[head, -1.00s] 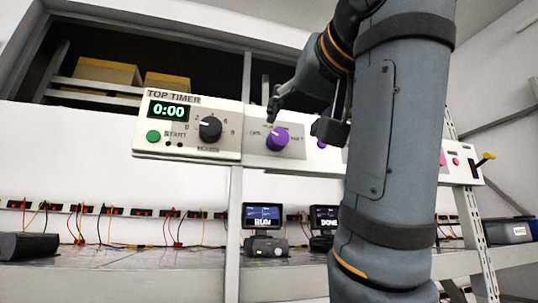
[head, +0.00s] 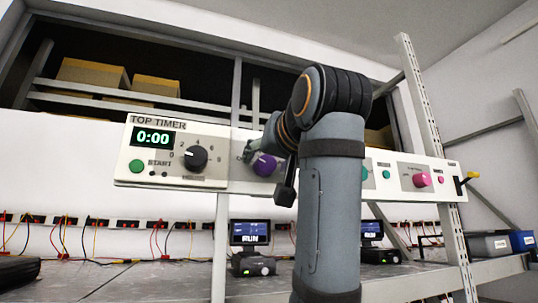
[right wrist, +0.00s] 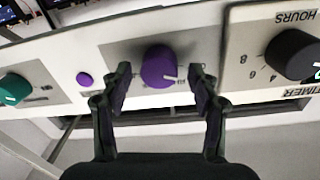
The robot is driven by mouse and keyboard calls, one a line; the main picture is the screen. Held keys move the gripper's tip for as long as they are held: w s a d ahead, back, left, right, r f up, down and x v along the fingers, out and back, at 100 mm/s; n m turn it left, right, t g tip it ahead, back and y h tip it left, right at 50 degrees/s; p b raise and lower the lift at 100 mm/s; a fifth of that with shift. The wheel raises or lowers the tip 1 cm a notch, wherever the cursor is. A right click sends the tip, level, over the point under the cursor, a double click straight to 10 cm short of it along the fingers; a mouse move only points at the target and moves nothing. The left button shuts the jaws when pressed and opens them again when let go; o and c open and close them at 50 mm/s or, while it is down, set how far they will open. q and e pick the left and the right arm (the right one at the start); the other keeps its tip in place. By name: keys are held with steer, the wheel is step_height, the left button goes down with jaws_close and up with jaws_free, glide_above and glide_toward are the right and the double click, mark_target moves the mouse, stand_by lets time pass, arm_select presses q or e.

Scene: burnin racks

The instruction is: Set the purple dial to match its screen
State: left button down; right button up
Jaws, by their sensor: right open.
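The purple dial (head: 264,165) is on the pale wall panel, right of the black timer dial; my right gripper and arm partly cover its surroundings in the head view. In the right wrist view the purple dial (right wrist: 157,66) stands between the fingertips of my right gripper (right wrist: 160,77), which are open on either side of it with visible gaps. Its white mark points right in that view. In the head view my right gripper (head: 262,148) is at the dial. A screen (head: 249,232) below on the shelf reads RUN. The dial's labels are unreadable. My left gripper is not in view.
The TOP TIMER (head: 153,137) shows 0:00, with a black dial (head: 196,157) and green START button (head: 136,166). A pink knob (head: 422,180) and yellow-tipped lever (head: 470,177) are further right. A small purple button (right wrist: 84,79) and teal knob (right wrist: 14,89) show in the wrist view.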

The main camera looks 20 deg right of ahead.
steer(key=shift+w, duration=0.1)
steer(key=shift+c, duration=0.4)
steer(key=shift+w+f, duration=0.1)
steer(key=shift+c, duration=1.2)
steer(key=c, duration=0.9)
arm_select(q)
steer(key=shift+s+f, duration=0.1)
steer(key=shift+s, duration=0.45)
arm_select(e)
steer(key=shift+o, duration=0.2)
steer(key=m, duration=0.4)
steer(key=shift+m, duration=0.3)
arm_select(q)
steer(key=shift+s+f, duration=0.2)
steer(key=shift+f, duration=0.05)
arm_select(e)
steer(key=shift+d+m, duration=0.1)
steer(key=shift+m, duration=1.8)
